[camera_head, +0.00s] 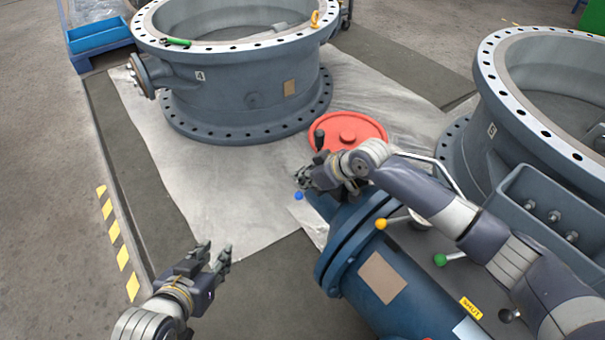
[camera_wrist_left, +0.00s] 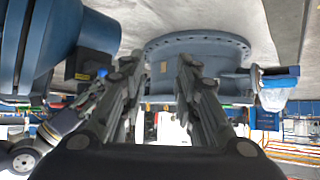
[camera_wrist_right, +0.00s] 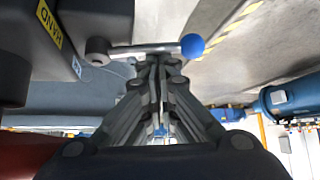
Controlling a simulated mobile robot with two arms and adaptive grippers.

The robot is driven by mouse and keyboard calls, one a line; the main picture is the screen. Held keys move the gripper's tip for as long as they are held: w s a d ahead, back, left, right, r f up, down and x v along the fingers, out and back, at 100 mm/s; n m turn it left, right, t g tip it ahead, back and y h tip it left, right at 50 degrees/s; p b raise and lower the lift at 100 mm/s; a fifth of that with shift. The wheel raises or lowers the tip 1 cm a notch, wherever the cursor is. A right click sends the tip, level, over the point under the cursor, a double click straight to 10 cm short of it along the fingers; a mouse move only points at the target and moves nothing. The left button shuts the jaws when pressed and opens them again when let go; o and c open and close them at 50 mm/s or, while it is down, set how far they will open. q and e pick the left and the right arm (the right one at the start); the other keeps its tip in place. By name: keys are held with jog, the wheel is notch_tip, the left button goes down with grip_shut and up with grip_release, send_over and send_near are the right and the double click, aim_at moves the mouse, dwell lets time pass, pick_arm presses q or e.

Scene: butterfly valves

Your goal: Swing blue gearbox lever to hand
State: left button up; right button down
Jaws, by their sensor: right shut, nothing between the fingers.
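The blue ball knob (camera_head: 299,196) of the lever shows just below my right gripper (camera_head: 303,178) in the head view. In the right wrist view the blue knob (camera_wrist_right: 192,46) sits at the right end of a metal lever rod (camera_wrist_right: 140,49). The rod runs left to a pivot on a dark housing, beside a yellow HAND label (camera_wrist_right: 50,22). My right gripper (camera_wrist_right: 153,66) is shut and empty, its fingertips close to the rod; I cannot tell whether they touch. My left gripper (camera_head: 216,252) is open and empty over the floor, away from the lever.
A blue cylinder (camera_head: 425,300) with a yellow SHUT label (camera_head: 471,307) lies below my right arm. A yellow knob (camera_head: 381,224) and a green knob (camera_head: 440,260) are near that arm. A red handwheel (camera_head: 365,128) is behind. Large flanged valve bodies (camera_head: 240,95) stand at the back.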

jog(key=shift+s+d+p, duration=0.35)
jog(key=shift+d+p, duration=0.1)
jog(key=shift+p, duration=0.8)
pick_arm(q)
jog(key=s+a+f+g, duration=0.2)
jog(key=s+g, duration=0.1)
jog(key=s, duration=0.3)
jog(key=s+a+f+g+y, duration=0.1)
jog(key=s+a+f+g, duration=0.1)
jog(key=s, duration=0.4)
jog(key=shift+f+g+y, duration=0.3)
jog(key=shift+f+g, duration=0.3)
jog(key=shift+g, duration=0.2)
pick_arm(e)
jog(key=shift+f, duration=0.1)
jog(key=v, duration=1.2)
pick_arm(q)
jog(key=shift+s, duration=0.1)
